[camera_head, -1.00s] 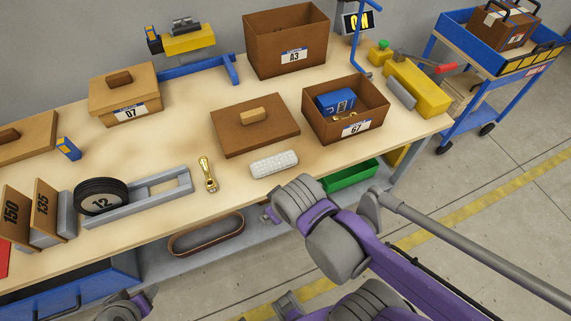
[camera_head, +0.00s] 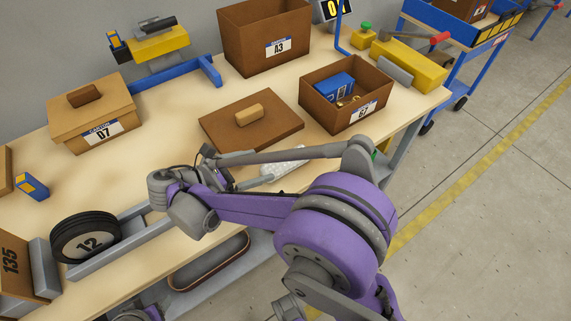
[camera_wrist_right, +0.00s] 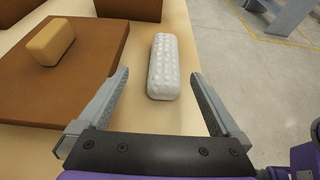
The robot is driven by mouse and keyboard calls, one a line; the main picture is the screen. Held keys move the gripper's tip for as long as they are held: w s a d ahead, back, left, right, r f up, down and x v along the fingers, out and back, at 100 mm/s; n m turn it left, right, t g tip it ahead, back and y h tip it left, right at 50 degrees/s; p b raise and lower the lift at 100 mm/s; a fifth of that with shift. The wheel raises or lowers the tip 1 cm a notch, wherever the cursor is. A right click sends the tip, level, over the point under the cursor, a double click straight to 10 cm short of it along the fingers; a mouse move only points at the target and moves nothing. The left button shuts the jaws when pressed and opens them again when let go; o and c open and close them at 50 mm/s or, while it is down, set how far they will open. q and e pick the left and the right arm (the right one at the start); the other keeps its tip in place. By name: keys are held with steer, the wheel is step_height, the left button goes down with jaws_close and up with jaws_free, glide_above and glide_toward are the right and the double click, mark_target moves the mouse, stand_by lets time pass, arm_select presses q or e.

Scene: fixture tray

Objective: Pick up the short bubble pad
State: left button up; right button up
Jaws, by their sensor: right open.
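The short bubble pad (camera_head: 283,168) is a white, bumpy block lying on the workbench, in front of the brown lid. In the head view my right arm hides part of it. In the right wrist view the whole top of the pad (camera_wrist_right: 163,66) shows, lengthwise ahead. My right gripper (camera_wrist_right: 159,75) is open and empty, its fingers on either side of the pad's near end, apart from it in the picture. In the head view this gripper (camera_head: 228,170) is left of the pad, partly hidden by my arm. A piece of my left arm shows at the bottom edge; its fingers are unclear.
The brown lid (camera_head: 270,130) with a tan handle lies close behind the pad. Open box 67 (camera_head: 368,112) stands right of the lid. Wheel 12 (camera_head: 86,238) and its grey frame are at the left. The bench's front edge is close to the pad.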

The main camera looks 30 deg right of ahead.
mark_target(285, 159)
steer(key=x, duration=0.4)
steer(key=shift+d, duration=0.25)
steer(key=x, duration=0.2)
steer(key=s+x, duration=0.1)
steer(key=x, duration=0.1)
steer(key=shift+w+d+r, duration=0.1)
steer(key=shift+d+r, duration=0.1)
steer(key=shift+d, duration=0.05)
steer(key=shift+w+d+f, duration=0.1)
steer(key=shift+d+f, duration=0.05)
steer(key=shift+d, duration=0.25)
steer(key=c, duration=1.4)
